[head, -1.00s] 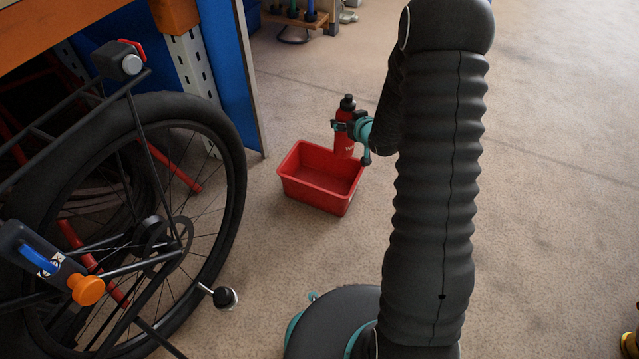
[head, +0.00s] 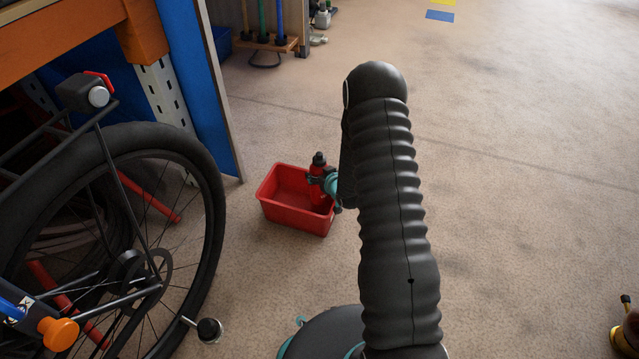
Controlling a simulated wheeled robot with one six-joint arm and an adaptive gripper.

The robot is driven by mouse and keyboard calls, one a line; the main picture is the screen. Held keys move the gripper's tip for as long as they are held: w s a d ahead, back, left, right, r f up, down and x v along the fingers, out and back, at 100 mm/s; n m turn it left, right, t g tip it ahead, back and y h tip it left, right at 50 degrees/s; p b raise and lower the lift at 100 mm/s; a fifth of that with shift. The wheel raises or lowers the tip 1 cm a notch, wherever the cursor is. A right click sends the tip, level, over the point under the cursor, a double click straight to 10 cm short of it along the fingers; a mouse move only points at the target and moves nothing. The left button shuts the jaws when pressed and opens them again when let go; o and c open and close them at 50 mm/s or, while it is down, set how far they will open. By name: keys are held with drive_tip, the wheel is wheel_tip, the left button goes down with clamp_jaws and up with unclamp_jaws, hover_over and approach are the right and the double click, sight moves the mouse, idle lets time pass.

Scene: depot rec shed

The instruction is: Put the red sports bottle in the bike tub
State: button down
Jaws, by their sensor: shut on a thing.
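The red sports bottle (head: 319,174) has a black cap and stands upright. My gripper (head: 322,179) is shut around its upper part from the right. The red tub (head: 269,217) is an open rectangular bin on the floor, left of my arm. The bottle's lower part is within the tub's outline, at its right end, and seems to be inside the tub. I cannot tell whether the bottle's base touches the tub floor, as the gripper and the tub's front wall partly hide it.
A bicycle wheel (head: 212,215) and its frame fill the left side. A blue panel (head: 217,100) with an orange beam stands behind it. A wooden rack (head: 268,42) is at the back. A yellow-and-red object (head: 628,325) sits at the right edge.

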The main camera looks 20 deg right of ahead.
drive_tip(key=shift+f, duration=1.95)
drive_tip(key=shift+f+b, duration=0.15)
drive_tip(key=shift+b, duration=0.25)
drive_tip(key=shift+c, duration=0.9)
unclamp_jaws()
